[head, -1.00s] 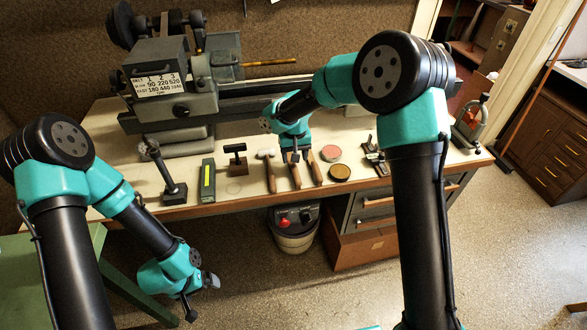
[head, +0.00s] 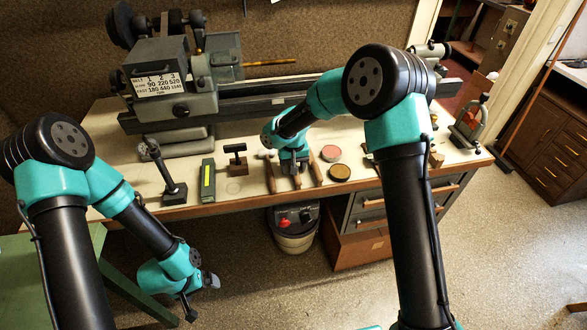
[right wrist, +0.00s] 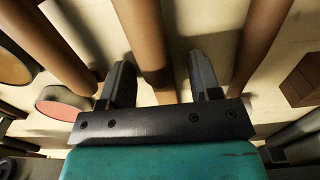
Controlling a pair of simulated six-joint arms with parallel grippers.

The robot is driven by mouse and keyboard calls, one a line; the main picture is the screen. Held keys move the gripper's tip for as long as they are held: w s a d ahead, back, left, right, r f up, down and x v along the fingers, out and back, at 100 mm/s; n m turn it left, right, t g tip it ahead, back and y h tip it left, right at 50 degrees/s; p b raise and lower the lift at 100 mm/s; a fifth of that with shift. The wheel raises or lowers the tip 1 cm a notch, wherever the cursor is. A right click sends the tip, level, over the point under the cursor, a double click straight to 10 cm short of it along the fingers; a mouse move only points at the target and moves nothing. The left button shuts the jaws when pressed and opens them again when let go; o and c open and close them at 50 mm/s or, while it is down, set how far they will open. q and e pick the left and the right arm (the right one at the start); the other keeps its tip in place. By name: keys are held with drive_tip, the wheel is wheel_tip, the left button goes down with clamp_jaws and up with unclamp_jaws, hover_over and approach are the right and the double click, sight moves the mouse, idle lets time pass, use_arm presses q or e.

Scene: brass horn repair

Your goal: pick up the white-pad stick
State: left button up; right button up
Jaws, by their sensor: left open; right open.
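Three wooden handles lie side by side on the bench: a left handle (head: 269,180), a middle handle (head: 296,183) and a right handle (head: 317,174). In the right wrist view the middle handle (right wrist: 148,45) runs between the two open fingers of the right gripper (right wrist: 162,82), apart from both. My left gripper (head: 201,298) is open and empty, hanging below the bench's front edge.
A red-topped tin (head: 331,153) and a tan-topped tin (head: 340,172) stand right of the handles. A T-handled block (head: 238,165), a green box (head: 208,180) and a black stand (head: 173,190) are left. The lathe (head: 190,95) fills the back.

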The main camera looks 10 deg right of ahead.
drive_tip(key=c, duration=1)
drive_tip(key=shift+r, duration=0.15)
drive_tip(key=shift+r, duration=1.45)
drive_tip(key=shift+s+r, duration=0.2)
drive_tip(key=shift+r, duration=0.05)
drive_tip(key=s+a, duration=0.1)
drive_tip(key=s, duration=0.4)
drive_tip(key=s+r, duration=0.1)
drive_tip(key=s, duration=0.4)
drive_tip(key=s+a, duration=0.1)
drive_tip(key=s, duration=0.4)
drive_tip(key=shift+s+a+r, duration=0.15)
drive_tip(key=shift+s+a, duration=0.05)
drive_tip(key=shift+a, duration=0.15)
